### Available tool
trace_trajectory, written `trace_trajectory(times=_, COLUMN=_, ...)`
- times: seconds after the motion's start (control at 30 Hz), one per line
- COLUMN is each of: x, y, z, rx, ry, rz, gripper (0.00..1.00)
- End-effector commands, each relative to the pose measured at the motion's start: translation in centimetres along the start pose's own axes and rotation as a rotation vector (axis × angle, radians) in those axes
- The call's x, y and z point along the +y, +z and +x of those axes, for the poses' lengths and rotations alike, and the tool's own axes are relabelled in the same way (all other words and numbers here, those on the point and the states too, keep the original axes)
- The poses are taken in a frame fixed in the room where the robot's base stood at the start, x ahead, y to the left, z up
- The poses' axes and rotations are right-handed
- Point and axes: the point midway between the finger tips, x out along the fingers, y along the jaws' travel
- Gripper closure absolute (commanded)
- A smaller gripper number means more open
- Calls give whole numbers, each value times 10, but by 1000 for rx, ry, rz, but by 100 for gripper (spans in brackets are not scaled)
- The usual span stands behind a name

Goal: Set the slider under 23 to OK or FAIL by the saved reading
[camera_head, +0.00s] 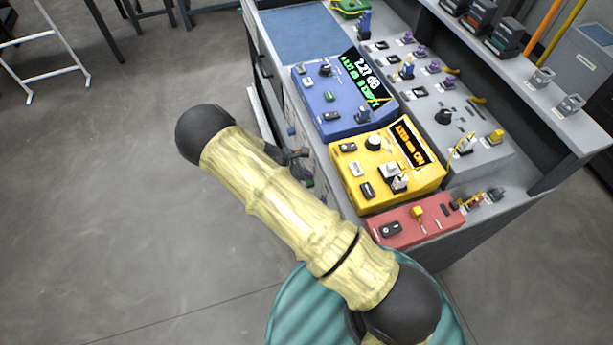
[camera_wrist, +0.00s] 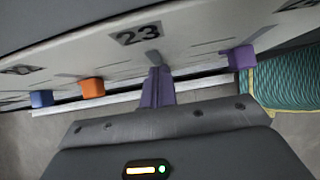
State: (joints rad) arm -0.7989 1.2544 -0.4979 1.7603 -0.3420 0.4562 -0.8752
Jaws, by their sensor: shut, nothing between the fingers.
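The 23 label (camera_wrist: 138,35) is on the pale panel in the wrist view. Below it is a short grey mark (camera_wrist: 153,58). An orange block (camera_wrist: 92,87) sits to the lower left and a purple block (camera_wrist: 241,57) to the right; I cannot tell which is the slider under 23. My gripper (camera_wrist: 157,72) is shut and empty, its fingertips just below the grey mark between these blocks. Contact is unclear. In the head view my arm mostly hides the gripper. The blue meter (camera_head: 345,92) shows 2.27 dB, with smaller green lines I cannot read.
A blue block (camera_wrist: 41,98) is farther left on the panel. A yellow unit (camera_head: 368,193) with a lit orange display and a red unit (camera_head: 400,234) stand on the bench. A grey unit (camera_head: 480,140) with knobs and plugs is behind them.

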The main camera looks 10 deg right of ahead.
Motion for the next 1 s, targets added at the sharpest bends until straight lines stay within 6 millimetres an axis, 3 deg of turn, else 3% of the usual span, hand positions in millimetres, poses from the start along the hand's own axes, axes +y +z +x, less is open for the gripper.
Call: trace_trajectory(times=1.0, x=0, y=-47, z=-37, rx=1, ry=1, rz=-1, gripper=100)
